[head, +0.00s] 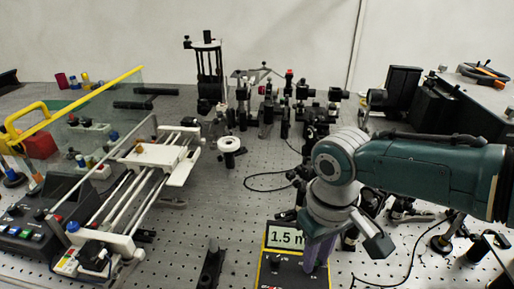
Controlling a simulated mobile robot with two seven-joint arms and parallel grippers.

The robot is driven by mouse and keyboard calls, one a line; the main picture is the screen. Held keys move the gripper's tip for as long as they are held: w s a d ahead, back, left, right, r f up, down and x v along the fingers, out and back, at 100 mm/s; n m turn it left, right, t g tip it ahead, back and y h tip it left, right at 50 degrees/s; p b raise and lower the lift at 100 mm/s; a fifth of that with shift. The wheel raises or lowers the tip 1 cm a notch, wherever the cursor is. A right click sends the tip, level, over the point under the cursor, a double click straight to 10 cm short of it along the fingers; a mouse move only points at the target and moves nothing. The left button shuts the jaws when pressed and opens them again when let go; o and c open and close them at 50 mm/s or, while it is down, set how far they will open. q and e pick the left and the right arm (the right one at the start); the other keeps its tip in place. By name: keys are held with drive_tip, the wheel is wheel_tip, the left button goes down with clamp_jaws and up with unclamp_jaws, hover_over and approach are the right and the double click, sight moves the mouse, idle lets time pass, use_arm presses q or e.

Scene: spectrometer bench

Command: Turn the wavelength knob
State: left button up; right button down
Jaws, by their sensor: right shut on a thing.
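A dark box with a yellow edge (264,272) stands at the bottom middle of the head view. Its lit display (285,237) reads "1.5 m", with the rest of the text cut off by my right gripper. My right gripper (315,262) points down at the right part of this box, its purple fingers shut on the wavelength knob. The knob itself is hidden by the fingers, so its angle cannot be told. My left gripper is not in view.
Posts and optical mounts (290,95) stand at the back. A small white-topped post (229,145) stands mid-bench. Cables run at right. Bare perforated bench (245,200) lies left of the display box.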

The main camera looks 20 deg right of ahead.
drive_tip(key=shift+m+p, duration=0.35)
drive_tip(key=shift+m, duration=0.75)
drive_tip(key=c, duration=0.8)
unclamp_jaws()
drive_tip(key=shift+o, duration=0.2)
drive_tip(key=shift+r+p, duration=0.3)
drive_tip(key=shift+r, duration=0.1)
wheel_tip(320, 180, up, 9)
drive_tip(key=p, duration=0.3)
